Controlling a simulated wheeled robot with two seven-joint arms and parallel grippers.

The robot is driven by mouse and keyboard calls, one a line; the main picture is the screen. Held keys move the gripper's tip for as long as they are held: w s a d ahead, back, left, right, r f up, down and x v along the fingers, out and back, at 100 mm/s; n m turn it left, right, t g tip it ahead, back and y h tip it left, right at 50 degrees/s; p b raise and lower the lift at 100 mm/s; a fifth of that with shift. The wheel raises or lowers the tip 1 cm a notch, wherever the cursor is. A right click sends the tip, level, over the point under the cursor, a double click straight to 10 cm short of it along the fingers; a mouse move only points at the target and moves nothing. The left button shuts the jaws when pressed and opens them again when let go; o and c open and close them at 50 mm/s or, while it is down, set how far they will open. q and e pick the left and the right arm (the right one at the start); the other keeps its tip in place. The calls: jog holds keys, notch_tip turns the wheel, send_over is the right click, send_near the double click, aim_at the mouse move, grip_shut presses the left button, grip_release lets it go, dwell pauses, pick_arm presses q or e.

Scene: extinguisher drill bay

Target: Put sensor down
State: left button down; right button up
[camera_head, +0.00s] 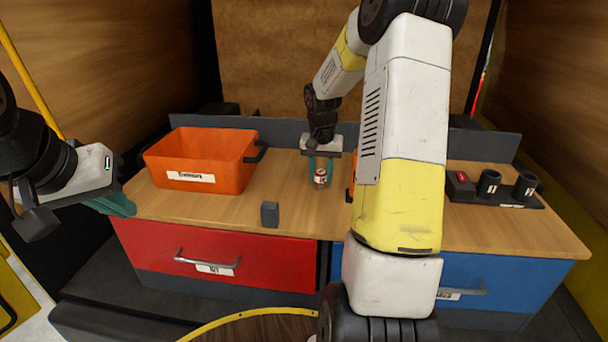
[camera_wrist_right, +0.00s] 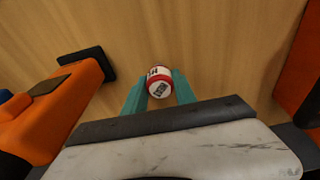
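A small red-and-white cylinder (camera_head: 320,177), which looks like the sensor, is between the teal fingers of my right gripper (camera_head: 320,172). In the right wrist view the cylinder (camera_wrist_right: 160,82) sits between the fingertips of this gripper (camera_wrist_right: 160,88), which appear closed on its sides. The gripper points down over the wooden worktop. I cannot tell whether the cylinder touches the wood. My left gripper (camera_head: 116,206) is off the worktop's left edge, away from the cylinder. Its fingers overlap in view, so their opening is unclear.
An orange bin (camera_head: 205,160) stands left on the worktop (camera_head: 285,205). A grey block (camera_head: 270,214) stands near the front edge. A dark holder (camera_head: 490,200) with black cups is at right. My right arm hides most of another orange thing (camera_wrist_right: 301,75). Wood around the cylinder is clear.

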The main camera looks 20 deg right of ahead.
grip_shut()
jog(key=shift+r, duration=0.15)
